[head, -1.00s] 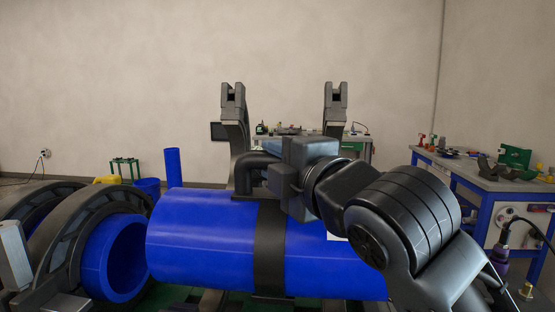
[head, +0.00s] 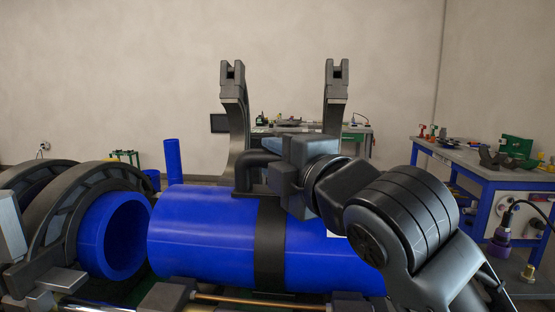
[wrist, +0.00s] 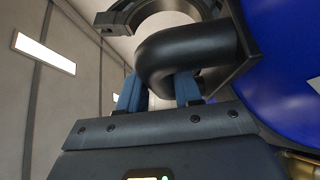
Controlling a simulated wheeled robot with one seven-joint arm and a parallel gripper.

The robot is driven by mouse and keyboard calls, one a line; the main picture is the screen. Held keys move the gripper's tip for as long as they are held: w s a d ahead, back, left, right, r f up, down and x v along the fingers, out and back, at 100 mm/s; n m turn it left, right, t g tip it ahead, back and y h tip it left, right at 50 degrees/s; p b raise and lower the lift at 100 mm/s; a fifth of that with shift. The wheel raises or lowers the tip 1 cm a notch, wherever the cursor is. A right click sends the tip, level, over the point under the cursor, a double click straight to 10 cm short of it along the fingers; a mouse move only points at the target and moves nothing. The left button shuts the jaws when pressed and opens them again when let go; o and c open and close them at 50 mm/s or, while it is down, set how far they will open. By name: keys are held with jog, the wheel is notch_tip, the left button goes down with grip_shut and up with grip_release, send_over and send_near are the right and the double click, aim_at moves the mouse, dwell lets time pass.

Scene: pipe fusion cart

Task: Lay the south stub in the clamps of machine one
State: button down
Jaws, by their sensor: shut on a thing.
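The stub I hold is a thick blue pipe (head: 200,240) lying level, with a black carrying band (head: 270,245) around its middle. My gripper (wrist: 160,88) is shut on the band's black handle (wrist: 190,55), its blue fingers around the bar. In the head view the handle (head: 258,160) shows beside my gripper. The machine's open clamps (head: 235,110) and (head: 335,110) stand upright behind the stub. Lower clamp parts and a rail (head: 260,301) show below it. The stub's underside is hidden, so I cannot tell whether it touches the lower clamps.
At left, closed black clamps (head: 60,215) hold another blue pipe (head: 112,235), its open end close to my stub's left end. A workbench (head: 480,175) with tools stands at right. Another bench (head: 358,142) is by the back wall. A blue upright pipe (head: 172,160) stands behind.

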jog(key=shift+f+b, duration=0.75)
dwell(0.4)
jog(key=c, duration=0.9)
grip_release()
jog(key=shift+o, duration=1)
jog(key=shift+f, duration=0.25)
jog(key=b+v, duration=0.1)
jog(key=v, duration=0.6)
jog(key=shift+s+d+r, duration=0.15)
jog(key=shift+s+d, duration=0.15)
